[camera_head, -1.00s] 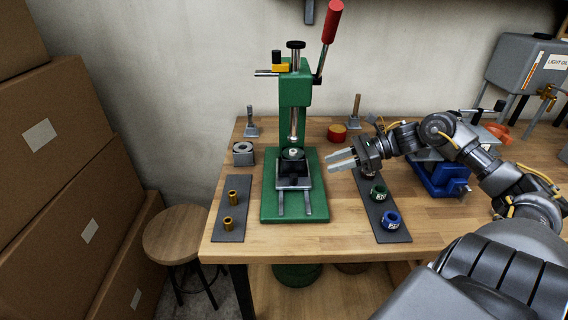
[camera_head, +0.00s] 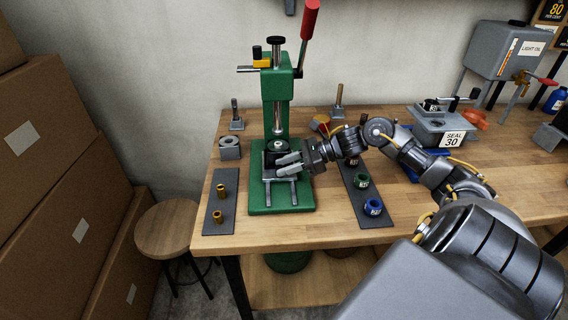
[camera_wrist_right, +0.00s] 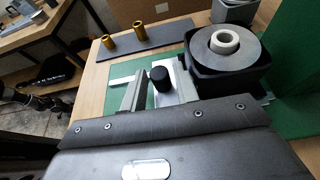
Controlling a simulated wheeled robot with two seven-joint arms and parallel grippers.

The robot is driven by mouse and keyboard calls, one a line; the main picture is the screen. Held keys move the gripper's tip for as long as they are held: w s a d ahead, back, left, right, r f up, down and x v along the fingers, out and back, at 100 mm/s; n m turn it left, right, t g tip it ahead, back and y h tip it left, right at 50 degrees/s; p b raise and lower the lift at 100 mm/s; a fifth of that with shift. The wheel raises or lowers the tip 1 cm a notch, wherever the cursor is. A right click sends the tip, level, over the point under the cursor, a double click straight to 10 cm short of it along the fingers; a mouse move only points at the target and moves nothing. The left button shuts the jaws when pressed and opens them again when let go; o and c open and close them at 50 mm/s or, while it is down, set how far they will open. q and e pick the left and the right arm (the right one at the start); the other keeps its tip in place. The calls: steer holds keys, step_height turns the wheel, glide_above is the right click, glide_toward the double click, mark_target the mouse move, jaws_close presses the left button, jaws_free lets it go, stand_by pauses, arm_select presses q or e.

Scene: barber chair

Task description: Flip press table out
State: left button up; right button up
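The green arbor press (camera_head: 277,92) stands on the workbench with its red lever (camera_head: 310,18) raised. Its dark press table (camera_head: 268,158) sits under the ram, at the back of two light rails (camera_head: 292,192). In the right wrist view the table (camera_wrist_right: 207,82) carries a grey disc with a pale ring (camera_wrist_right: 224,42). My right gripper (camera_head: 284,162) reaches in from the right at the front of the table. In the right wrist view its fingers are apart, with a black knob (camera_wrist_right: 160,76) between them; I cannot tell whether they touch it. My left gripper is not in view.
A dark mat (camera_head: 219,196) with two brass bushings lies left of the press. Another mat (camera_head: 377,221) with coloured rings lies right, under my right arm. A grey tank (camera_head: 495,52) and blue fixture stand at the right. Cardboard boxes (camera_head: 50,170) fill the left.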

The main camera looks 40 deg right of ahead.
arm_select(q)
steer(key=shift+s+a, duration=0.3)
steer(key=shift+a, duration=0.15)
arm_select(e)
steer(key=shift+w+a+f, duration=0.1)
steer(key=shift+a, duration=0.1)
jaws_close()
